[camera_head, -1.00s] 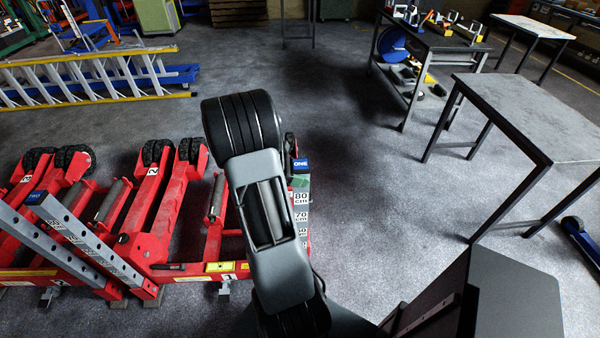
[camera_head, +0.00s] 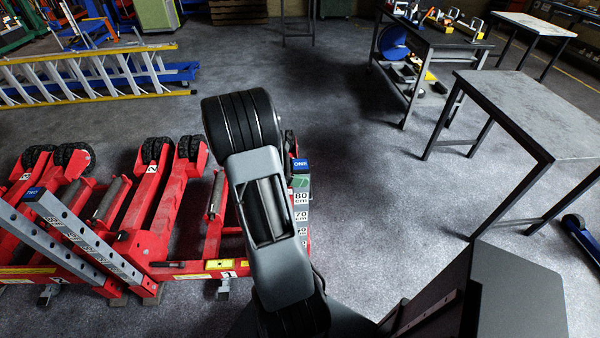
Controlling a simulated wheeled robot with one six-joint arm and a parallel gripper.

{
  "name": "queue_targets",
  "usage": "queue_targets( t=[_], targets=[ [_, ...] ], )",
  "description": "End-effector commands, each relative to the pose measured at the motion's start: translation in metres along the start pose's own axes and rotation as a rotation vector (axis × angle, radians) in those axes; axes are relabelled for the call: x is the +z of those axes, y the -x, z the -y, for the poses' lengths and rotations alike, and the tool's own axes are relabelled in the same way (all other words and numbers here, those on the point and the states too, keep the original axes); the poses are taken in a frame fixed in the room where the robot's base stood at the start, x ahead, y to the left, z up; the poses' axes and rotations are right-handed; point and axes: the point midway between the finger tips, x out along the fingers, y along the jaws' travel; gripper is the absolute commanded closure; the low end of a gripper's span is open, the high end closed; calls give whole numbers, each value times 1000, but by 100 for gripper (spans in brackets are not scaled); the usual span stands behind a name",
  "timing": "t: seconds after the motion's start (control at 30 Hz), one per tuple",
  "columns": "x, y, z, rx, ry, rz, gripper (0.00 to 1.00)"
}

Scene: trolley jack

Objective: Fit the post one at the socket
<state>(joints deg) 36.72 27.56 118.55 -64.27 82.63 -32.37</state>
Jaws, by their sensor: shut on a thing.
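Post one (camera_head: 301,198) stands roughly upright just right of my arm. It has a blue cap marked ONE and white height marks of 80 and 70 cm. Its lower part runs down beside my arm, and its foot is hidden. My gripper is hidden behind my own arm, so its jaws and their hold do not show. The red jack frame (camera_head: 190,268) carries a yellow label and a number 1 at its right end. The socket cannot be made out, and my arm covers that area.
Grey post two (camera_head: 85,240), with a blue cap marked TWO, leans over the red frames at left. A ladder (camera_head: 95,75) lies behind. A grey table (camera_head: 545,115) and a dark bench (camera_head: 435,38) stand at right. Floor between post one and the table is clear.

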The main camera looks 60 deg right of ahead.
Motion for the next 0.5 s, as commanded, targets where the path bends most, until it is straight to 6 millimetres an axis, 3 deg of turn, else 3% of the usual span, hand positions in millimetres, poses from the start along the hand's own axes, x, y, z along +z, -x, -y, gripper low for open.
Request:
queue_targets(
  t=[0.5],
  targets=[
    [-5, -2, -1, 2, -5, 6, 100]
  ],
)
